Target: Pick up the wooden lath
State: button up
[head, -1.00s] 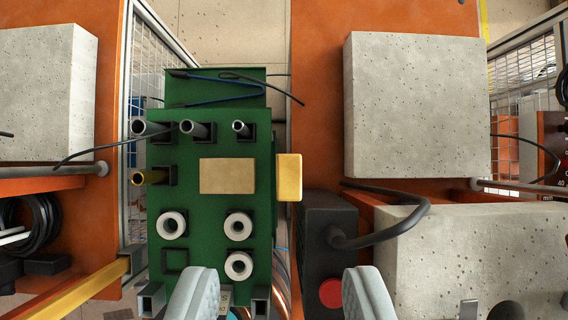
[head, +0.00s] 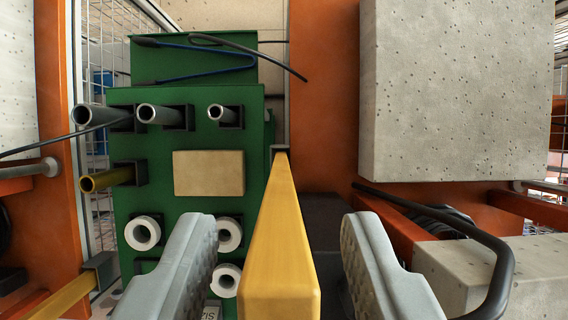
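A long yellow bar, which looks like the wooden lath (head: 280,250), points up toward the camera in the middle of the head view. Its far end meets a small square holder (head: 281,149) at the right edge of the green panel (head: 150,200). My gripper (head: 278,222) is open, with one grey finger left of the bar and one right of it in the picture. Gaps show on both sides, and no contact is visible. How far the fingertips reach along the bar cannot be told.
Grey pipes (head: 160,116) and white rings (head: 142,233) stand on the panel, beside a tan block (head: 209,173). A large concrete block (head: 460,90) and a black cable (head: 480,235) lie right. Another yellow bar (head: 55,303) is at lower left.

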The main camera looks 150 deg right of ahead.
aim_at(281, 178)
jog(key=shift+x, duration=1.2)
jog(key=shift+c, duration=0.2)
grip_shut()
